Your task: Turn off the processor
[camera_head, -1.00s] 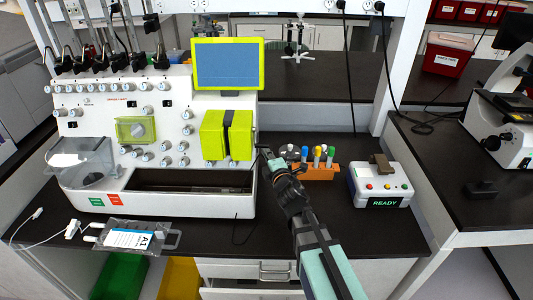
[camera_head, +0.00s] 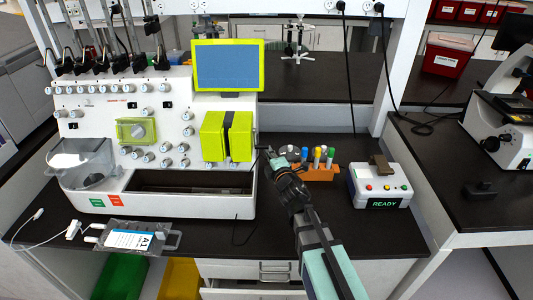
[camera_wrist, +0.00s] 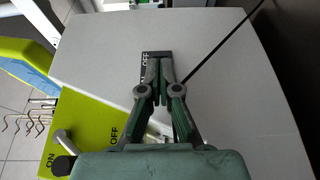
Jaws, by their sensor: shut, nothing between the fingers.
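The processor (camera_head: 180,100) is a large white machine with many knobs, a blue screen (camera_head: 228,65) in a lime frame and lime blocks on its front. My gripper (camera_head: 264,152) is at the machine's right side. In the wrist view my gripper (camera_wrist: 160,62) is shut and empty, its fingertips over a small dark switch plate (camera_wrist: 146,72) on the white side panel. The plate carries partly hidden white lettering that seems to include OFF. The fingers hide much of the plate, so I cannot tell the switch position or whether they touch it.
A lime panel (camera_wrist: 92,118) marked ON and OFF lies left in the wrist view, with a dark knob. An orange tube rack (camera_head: 318,172) and a white box reading READY (camera_head: 381,186) stand right of my gripper. A labelled bag (camera_head: 133,238) lies at the front left.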

